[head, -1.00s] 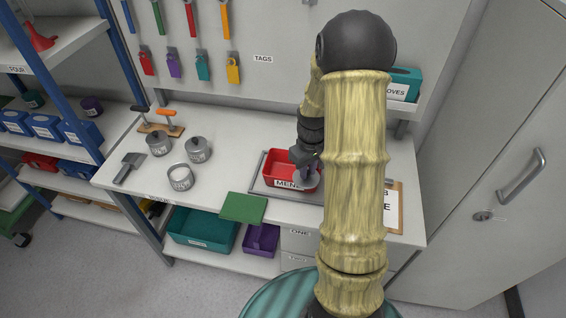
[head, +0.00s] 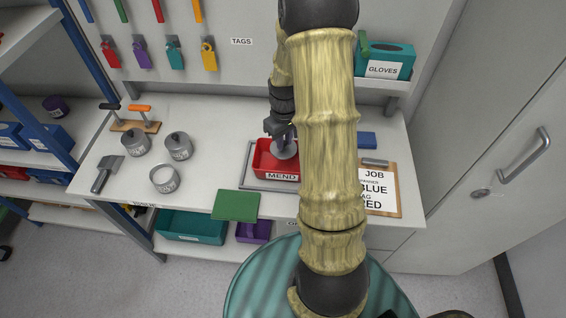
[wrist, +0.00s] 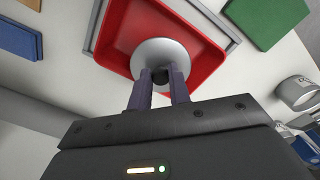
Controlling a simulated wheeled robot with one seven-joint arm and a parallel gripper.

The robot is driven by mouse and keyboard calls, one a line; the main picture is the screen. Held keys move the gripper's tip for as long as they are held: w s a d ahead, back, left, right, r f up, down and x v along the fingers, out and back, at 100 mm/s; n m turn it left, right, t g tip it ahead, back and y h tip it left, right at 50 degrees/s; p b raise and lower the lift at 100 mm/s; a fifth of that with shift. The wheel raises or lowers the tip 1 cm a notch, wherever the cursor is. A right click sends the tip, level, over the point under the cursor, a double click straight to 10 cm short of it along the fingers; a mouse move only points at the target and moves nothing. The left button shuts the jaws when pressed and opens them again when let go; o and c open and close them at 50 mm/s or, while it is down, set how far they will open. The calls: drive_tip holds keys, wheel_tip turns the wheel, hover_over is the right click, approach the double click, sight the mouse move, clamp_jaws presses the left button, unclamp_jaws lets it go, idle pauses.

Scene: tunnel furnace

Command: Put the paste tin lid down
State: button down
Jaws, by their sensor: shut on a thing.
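My gripper (head: 283,138) is shut on the grey round paste tin lid (head: 286,151). In the wrist view the fingers (wrist: 160,82) close on the lid's dark knob, with the pale lid disc (wrist: 160,52) beyond them. The lid is over the red tray labelled MEND (head: 262,164), which also shows in the wrist view (wrist: 118,30). I cannot tell whether the lid touches the tray floor. An open tin without a lid (head: 164,181) stands at the left of the bench. My arm hides the tray's right part in the head view.
A green mat (head: 236,205) lies at the front edge. A clipboard (head: 384,190) and a blue block (head: 367,140) lie right of my arm. Bench between tins and tray is clear.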

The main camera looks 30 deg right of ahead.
sight(285, 148)
wheel_tip(285, 148, down, 5)
drive_tip(key=shift+f+p, duration=0.1)
drive_tip(key=shift+p, duration=0.35)
wheel_tip(285, 148, down, 4)
drive_tip(key=shift+w+f+p, duration=0.1)
drive_tip(key=shift+p, duration=0.35)
drive_tip(key=shift+d, duration=0.1)
drive_tip(key=shift+f, duration=0.1)
drive_tip(key=c, duration=1.3)
unclamp_jaws()
